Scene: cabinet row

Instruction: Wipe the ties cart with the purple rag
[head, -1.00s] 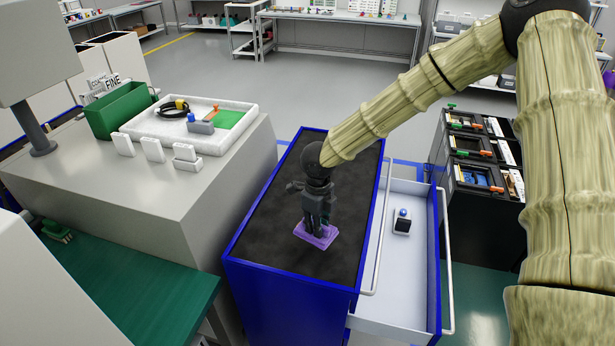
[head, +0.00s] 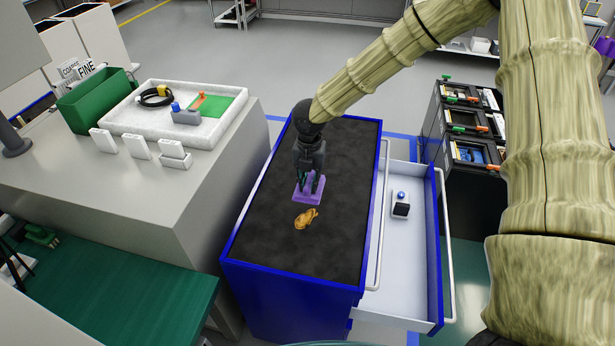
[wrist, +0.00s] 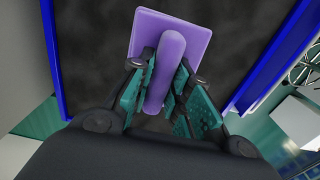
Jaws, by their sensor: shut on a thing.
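The purple rag (head: 308,197) looks like a flat purple pad with a raised rounded grip. My gripper (head: 309,183) is shut on that grip, pointing down; the wrist view shows the teal-lined fingers on both sides of the grip (wrist: 165,70). The cart (head: 266,249) is blue with a dark, mottled top. The pad is over the middle of this top and appears to rest on it, though contact underneath is hidden. A golden-brown patch (head: 306,219) lies on the top, just nearer to me than the pad. I cannot tell whether it is a stain or a lump.
An open white drawer (head: 408,274) juts from the cart's right side, holding a small black item with a blue knob (head: 401,205). A grey bench (head: 175,207) with a white tray (head: 206,137) stands left. A black rack (head: 464,183) stands right. The cart top is otherwise clear.

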